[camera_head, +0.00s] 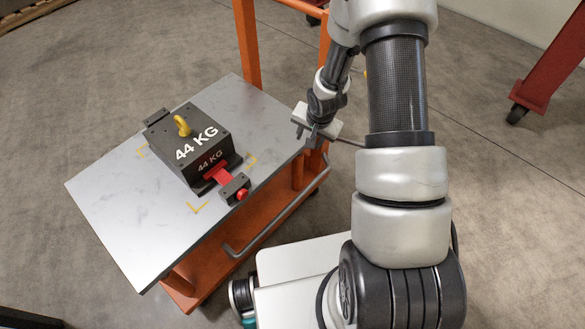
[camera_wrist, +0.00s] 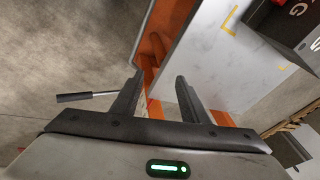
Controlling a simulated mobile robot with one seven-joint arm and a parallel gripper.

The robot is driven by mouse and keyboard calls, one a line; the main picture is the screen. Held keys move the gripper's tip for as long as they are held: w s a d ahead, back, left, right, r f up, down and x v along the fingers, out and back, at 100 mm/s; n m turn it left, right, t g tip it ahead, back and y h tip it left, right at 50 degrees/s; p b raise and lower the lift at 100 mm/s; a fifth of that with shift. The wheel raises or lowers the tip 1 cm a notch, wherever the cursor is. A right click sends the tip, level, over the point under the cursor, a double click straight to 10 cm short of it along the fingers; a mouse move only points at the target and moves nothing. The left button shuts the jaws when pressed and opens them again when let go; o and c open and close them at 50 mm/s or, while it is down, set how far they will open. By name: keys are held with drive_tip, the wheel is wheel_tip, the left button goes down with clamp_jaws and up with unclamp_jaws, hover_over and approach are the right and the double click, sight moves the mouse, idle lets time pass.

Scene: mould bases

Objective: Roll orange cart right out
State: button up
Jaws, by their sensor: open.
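The orange cart (camera_head: 205,268) stands at the left of the head view, with a flat grey top (camera_head: 110,215) and orange uprights (camera_head: 246,45) at its far end. A dark mould base (camera_head: 190,145) marked 44 KG, with a yellow lifting eye (camera_head: 182,125), sits on the top. My gripper (camera_head: 312,138) is at the cart's right edge, its jaws apart. In the wrist view, my gripper (camera_wrist: 157,92) is open, and orange frame (camera_wrist: 153,55) and the grey top's edge show beyond and between the fingers. Whether it touches the cart is unclear.
A grey bar (camera_head: 285,215) runs along the cart's near side. A thin rod with a dark end (camera_wrist: 75,97) lies left of the fingers. A red wheeled frame (camera_head: 550,70) stands at upper right. Right floor is open.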

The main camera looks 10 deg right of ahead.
wheel_tip(320, 180, down, 15)
drive_tip(key=s+a+m+y+b, duration=0.1)
drive_tip(key=s+a+m+b, duration=0.1)
drive_tip(key=s, duration=0.1)
drive_tip(key=m+y+b, duration=0.1)
drive_tip(key=b, duration=0.1)
approach(290, 207)
drive_tip(key=shift+g, duration=0.3)
drive_tip(key=b+x, duration=0.7)
drive_tip(key=shift+w+f+b, duration=0.25)
drive_tip(key=shift+w+b, duration=0.1)
drive_tip(key=shift+x, duration=0.85)
drive_tip(key=shift+w, duration=0.1)
clamp_jaws()
